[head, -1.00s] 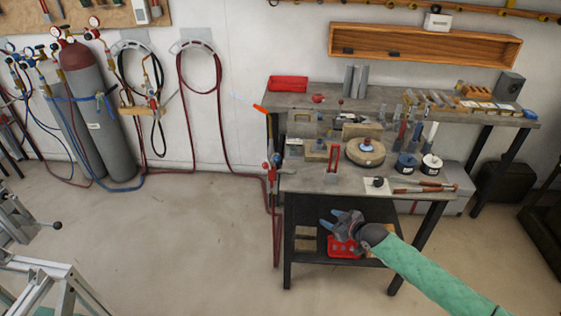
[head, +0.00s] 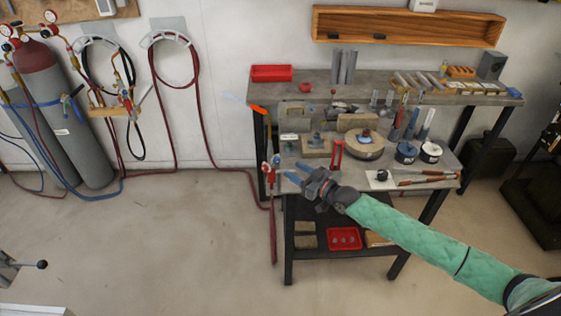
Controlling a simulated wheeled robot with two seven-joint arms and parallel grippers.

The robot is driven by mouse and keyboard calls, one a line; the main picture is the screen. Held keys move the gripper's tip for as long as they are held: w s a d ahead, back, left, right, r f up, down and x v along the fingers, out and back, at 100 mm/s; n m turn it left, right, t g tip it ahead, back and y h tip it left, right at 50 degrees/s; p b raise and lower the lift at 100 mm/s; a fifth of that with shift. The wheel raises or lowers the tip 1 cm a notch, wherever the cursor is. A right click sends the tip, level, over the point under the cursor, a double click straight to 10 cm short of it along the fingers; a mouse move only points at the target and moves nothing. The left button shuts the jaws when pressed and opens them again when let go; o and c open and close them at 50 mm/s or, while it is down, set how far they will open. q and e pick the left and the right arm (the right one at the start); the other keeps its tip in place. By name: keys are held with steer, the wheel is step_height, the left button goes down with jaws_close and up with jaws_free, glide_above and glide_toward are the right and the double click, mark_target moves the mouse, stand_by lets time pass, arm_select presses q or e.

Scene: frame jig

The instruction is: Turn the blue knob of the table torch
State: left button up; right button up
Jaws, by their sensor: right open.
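The table torch (head: 271,172) hangs at the left edge of the workbench, with red and pale knob-like parts at its top and red hose below. Its blue knob is too small to make out clearly. My left gripper is out of view.
The workbench (head: 304,176) carries blocks, a round stand (head: 364,150), tins and tools. A red tray (head: 344,238) sits on its lower shelf. An orange-tipped rod (head: 257,109) sticks out at the bench's back left. Gas cylinders (head: 81,148) stand at left.

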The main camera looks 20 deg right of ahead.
mark_target(279, 162)
steer(key=p+x, duration=0.1)
steer(key=x, duration=0.3)
steer(key=shift+w+a, duration=0.1)
steer(key=shift+p+x, duration=0.45)
steer(key=shift+x, duration=0.3)
steer(key=shift+w+a+f, duration=0.15)
steer(key=shift+w+a, duration=0.05)
steer(key=shift+w, duration=0.1)
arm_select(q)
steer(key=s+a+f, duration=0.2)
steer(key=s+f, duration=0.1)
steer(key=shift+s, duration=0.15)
arm_select(e)
steer(key=shift+c, duration=0.3)
steer(key=c, duration=0.9)
